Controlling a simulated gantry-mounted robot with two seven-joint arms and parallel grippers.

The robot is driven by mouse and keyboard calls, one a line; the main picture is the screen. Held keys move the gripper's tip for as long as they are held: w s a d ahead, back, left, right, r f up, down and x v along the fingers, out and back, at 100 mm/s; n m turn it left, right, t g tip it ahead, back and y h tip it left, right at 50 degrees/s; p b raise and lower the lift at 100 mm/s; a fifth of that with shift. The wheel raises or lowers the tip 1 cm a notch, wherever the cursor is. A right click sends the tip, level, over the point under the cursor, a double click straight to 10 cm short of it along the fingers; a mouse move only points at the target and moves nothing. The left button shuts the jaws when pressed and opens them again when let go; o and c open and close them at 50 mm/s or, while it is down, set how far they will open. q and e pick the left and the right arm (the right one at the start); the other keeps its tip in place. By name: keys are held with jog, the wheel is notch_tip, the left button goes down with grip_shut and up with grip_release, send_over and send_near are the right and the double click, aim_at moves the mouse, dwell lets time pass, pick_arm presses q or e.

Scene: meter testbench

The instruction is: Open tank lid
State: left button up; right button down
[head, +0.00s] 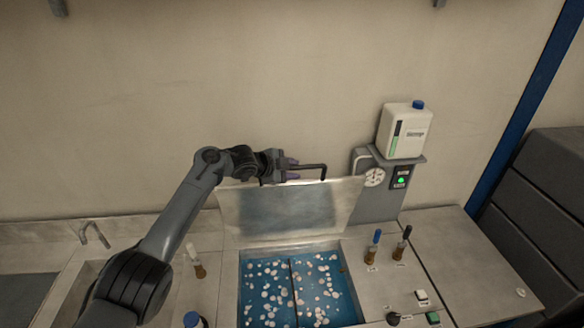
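The tank lid (290,208) is a flat grey metal panel. It stands raised along the back of the tank (240,290), leaving the tank open. A dark bar handle (314,166) sticks up at the lid's top edge. My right gripper is not in view.
Blue liquid with many pale round pieces fills the divided tank. To the right stand a white jug (406,132) on a gauge stand (378,203) and brown vials (374,254). A vial (199,268) and a tap (95,234) are at left. The right counter (465,260) is mostly clear.

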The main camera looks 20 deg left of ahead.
pick_arm(q)
jog(key=shift+o, duration=0.7)
jog(key=shift+s+f, duration=0.1)
jog(key=shift+f, duration=0.2)
jog(key=shift+r, duration=0.2)
jog(key=shift+r, duration=0.2)
jog(key=b+v, duration=0.2)
jog(key=v, duration=0.8)
jog(key=shift+s+a+b, duration=0.15)
jog(key=shift+s+b, duration=0.1)
jog(key=shift+b, duration=0.1)
jog(key=shift+r, duration=0.1)
